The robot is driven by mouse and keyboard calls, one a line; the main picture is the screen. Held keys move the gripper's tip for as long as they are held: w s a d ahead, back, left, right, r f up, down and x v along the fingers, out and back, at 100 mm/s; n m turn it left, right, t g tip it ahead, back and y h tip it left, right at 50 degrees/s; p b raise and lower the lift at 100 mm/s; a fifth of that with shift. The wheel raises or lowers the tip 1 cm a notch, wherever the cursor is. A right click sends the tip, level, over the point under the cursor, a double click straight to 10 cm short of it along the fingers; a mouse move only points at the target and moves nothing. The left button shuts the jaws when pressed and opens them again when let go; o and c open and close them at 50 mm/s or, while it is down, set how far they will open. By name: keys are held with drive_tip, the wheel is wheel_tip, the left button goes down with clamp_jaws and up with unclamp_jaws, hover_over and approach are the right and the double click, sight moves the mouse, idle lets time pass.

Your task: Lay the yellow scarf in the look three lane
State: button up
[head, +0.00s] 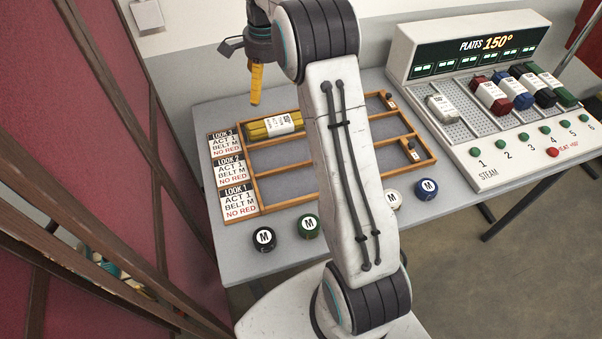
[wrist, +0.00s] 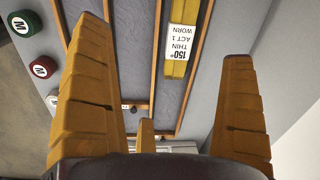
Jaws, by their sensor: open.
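The yellow scarf (head: 258,130) is a folded bundle with a white label. It lies in the look three lane (head: 340,118), the far lane of the wooden tray, at the end by the look 3 card (head: 223,141). In the wrist view the scarf (wrist: 177,68) shows its label, reading 150°, act 1, thin, worn. My gripper (head: 255,85) is above the far side of the table, behind and above the scarf, and apart from it. In the wrist view its orange fingers (wrist: 165,45) are spread wide with nothing between them. My arm hides the tray's middle.
Look 2 (head: 231,171) and look 1 (head: 239,203) cards mark the other lanes. M discs, black (head: 264,239), green (head: 307,226), white (head: 394,199) and blue (head: 426,189), line the front. A steam press (head: 470,50) reading 150° holds several coloured rolls at right. Red screens (head: 90,170) stand left.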

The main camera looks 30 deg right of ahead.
drive_tip(key=s+a+r+n+t, duration=0.1)
drive_tip(key=s+a+r+n, duration=0.25)
drive_tip(key=s, duration=0.45)
drive_tip(key=s+a+r+n+t, duration=0.1)
drive_tip(key=s+a+r+n, duration=0.3)
drive_tip(key=s, duration=0.5)
drive_tip(key=s+f+n, duration=0.1)
drive_tip(key=s+n, duration=0.3)
drive_tip(key=s, duration=0.3)
drive_tip(key=s+a+f+n+t, duration=0.1)
drive_tip(key=s+n, duration=0.3)
drive_tip(key=s, duration=0.4)
drive_tip(key=shift+a+f+n+t, duration=0.2)
drive_tip(key=shift+f+n+t, duration=0.15)
drive_tip(key=shift+f, duration=0.4)
